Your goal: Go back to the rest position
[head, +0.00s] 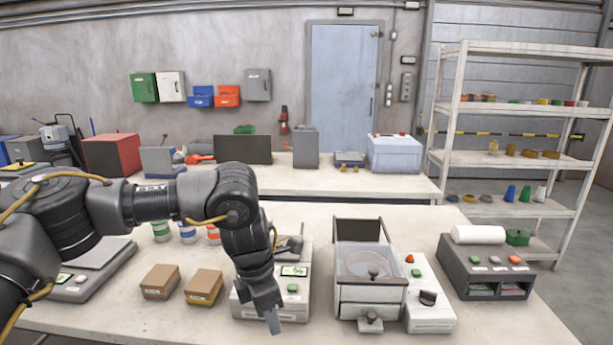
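My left arm comes in from the left and bends down over the front table. Its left gripper (268,312) points downward in front of a white device with a small green display (294,271) and a green button. The fingertips are seen nearly edge-on, so I cannot tell whether they are open or shut. No held object shows at them. The arm hides part of the white device and the table behind it. My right gripper is not in view.
On the front table (510,325) stand two small cardboard boxes (160,281), a scale (85,275), a bagging machine with a drawer (370,285), its control box (428,300) and a grey button unit (485,268). A back bench (330,186) and white shelf (520,160) stand behind.

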